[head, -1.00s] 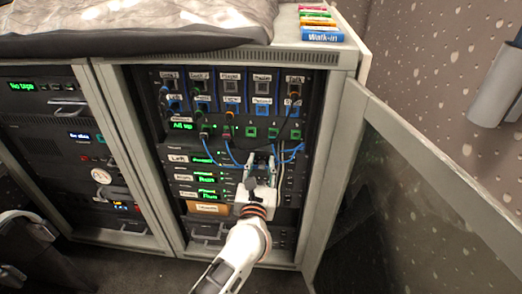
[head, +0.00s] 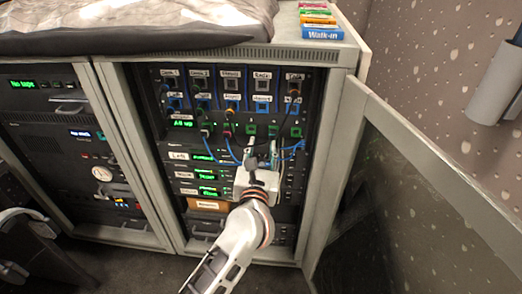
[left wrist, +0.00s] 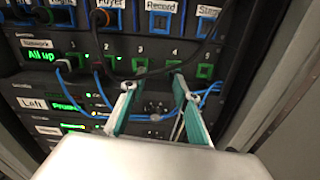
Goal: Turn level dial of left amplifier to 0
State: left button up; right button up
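The left amplifier (head: 177,156) is a dark rack unit with a white "Left" label and a green display. It also shows in the left wrist view (left wrist: 33,104). My left gripper (head: 262,150) is in front of the right half of this unit. In the left wrist view my left gripper (left wrist: 153,84) is open, with its two fingertips well apart. Small dark controls (left wrist: 155,107) of the amplifier show between the fingers. Which one is the level dial, and its setting, I cannot make out. Nothing is held. My right gripper is not in view.
Above is a unit with an "All up" display (left wrist: 42,57) and green-framed sockets. Blue cables (left wrist: 208,100) and a black cable (left wrist: 195,55) run close to the fingers. An open glass door (head: 420,200) stands at the right. More labelled amplifiers lie below.

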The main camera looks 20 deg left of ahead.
aim_at(262, 164)
pick_arm(q)
jog(key=s+d+f+p, duration=0.1)
jog(key=s+f, duration=0.5)
jog(key=f, duration=0.3)
jog(key=x, duration=0.5)
jog(key=shift+w+d+r+b, duration=0.1)
jog(key=shift+w+b, duration=0.25)
jog(key=shift+w, duration=0.1)
jog(key=shift+w+r, duration=0.15)
jog(key=shift+w, duration=0.35)
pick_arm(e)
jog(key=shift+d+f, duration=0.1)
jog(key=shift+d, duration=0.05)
